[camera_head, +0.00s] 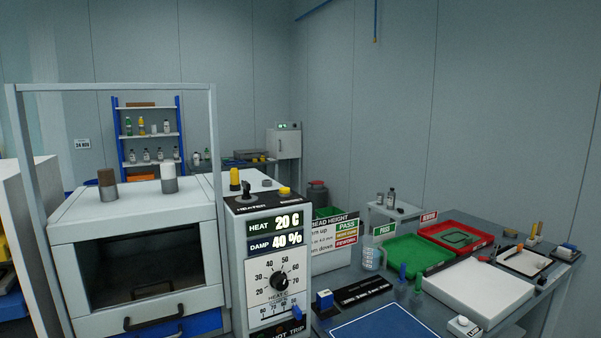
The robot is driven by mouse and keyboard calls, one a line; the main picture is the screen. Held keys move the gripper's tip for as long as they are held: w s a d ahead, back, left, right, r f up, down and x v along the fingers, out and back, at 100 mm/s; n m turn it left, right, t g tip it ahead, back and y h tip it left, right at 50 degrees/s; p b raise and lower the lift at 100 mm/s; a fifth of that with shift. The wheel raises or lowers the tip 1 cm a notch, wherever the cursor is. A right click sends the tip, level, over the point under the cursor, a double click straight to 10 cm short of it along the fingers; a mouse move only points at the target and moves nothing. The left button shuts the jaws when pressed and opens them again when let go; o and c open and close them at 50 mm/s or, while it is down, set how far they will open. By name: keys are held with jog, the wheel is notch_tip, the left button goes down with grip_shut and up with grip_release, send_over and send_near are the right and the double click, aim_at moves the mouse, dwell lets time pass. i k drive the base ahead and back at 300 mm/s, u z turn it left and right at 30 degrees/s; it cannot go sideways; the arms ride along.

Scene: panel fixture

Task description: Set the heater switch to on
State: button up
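The control panel (237,265) is a grey box left of centre in the head view. A black rotary switch (246,190) sits on its sloped top beside the word HEATER. The switch's handle looks tilted, but its setting is too small to read. The display (275,234) on the front face reads HEAT 20 C and DAMP 40 %. Below it is a round black dial knob (279,282) on a numbered white scale, with a blue slider (297,312) lower down. My gripper is not in view.
A yellow-topped post (235,179) and a yellow button (285,191) stand near the switch. A grey chamber (140,225) with a dark window is to the left. A bench with green (418,254) and red (456,238) trays is to the right.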

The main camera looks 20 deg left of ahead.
aim_at(247, 187)
jog(key=i, duration=0.75)
jog(key=u, duration=0.95)
jog(key=i, duration=0.5)
jog(key=u, duration=0.55)
